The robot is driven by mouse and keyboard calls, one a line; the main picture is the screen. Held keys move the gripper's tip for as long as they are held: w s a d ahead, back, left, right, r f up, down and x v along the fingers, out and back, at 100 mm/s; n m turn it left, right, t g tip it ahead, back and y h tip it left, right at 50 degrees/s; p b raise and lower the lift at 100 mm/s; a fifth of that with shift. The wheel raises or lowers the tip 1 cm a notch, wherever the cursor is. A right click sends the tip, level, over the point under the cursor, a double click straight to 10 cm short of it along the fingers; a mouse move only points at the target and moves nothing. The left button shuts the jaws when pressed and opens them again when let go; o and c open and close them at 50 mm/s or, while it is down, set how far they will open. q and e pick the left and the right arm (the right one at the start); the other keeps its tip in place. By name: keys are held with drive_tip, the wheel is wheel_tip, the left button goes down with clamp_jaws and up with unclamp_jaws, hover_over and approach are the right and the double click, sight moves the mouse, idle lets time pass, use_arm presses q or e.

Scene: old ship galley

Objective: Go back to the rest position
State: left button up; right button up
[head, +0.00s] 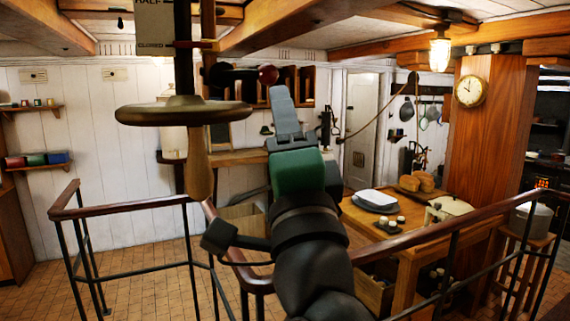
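One of my arms rises from the bottom middle of the head view and leans slightly left; I take it for my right arm. Its grey gripper (283,100) points up, beyond a green wrist section. The fingers look like one narrow shape from this angle, so I cannot tell whether they are open or shut. I see nothing held in them. A round handwheel (185,114) with a wooden crank handle (199,165) stands just left of the gripper. A lever with a red knob (268,75) is close to the fingertips in the picture. My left gripper is not in view.
A railing (130,203) with a wooden top runs around me on both sides. A wooden pillar (485,130) carries a clock (470,91). Tiled floor is open at left.

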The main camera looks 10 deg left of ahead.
drive_tip(key=shift+v, duration=0.9)
drive_tip(key=shift+a+f, duration=0.1)
drive_tip(key=shift+a, duration=0.1)
drive_tip(key=w+d+f+n+g+h, duration=0.1)
drive_tip(key=w+d+f+n+g, duration=0.2)
drive_tip(key=f, duration=0.9)
drive_tip(key=w+d+f+n+g+h, duration=0.1)
drive_tip(key=w+d+f+n+g, duration=0.25)
drive_tip(key=f, duration=0.85)
drive_tip(key=w+d+f+n+g+h, duration=0.2)
drive_tip(key=w+f+g, duration=0.15)
drive_tip(key=f, duration=0.85)
drive_tip(key=s+d+f+n+g+h, duration=0.1)
drive_tip(key=s+d+f+g, duration=0.3)
drive_tip(key=f, duration=0.6)
drive_tip(key=s+d+f+n+g+h, duration=0.15)
drive_tip(key=s+d+f, duration=0.25)
drive_tip(key=d+f, duration=0.4)
drive_tip(key=s+d+f+n+g+h, duration=0.1)
drive_tip(key=s+d+f+g, duration=0.4)
drive_tip(key=s+f, duration=0.6)
drive_tip(key=shift+s+d+f, duration=0.4)
drive_tip(key=shift+s+d, duration=0.35)
drive_tip(key=shift+s, duration=0.25)
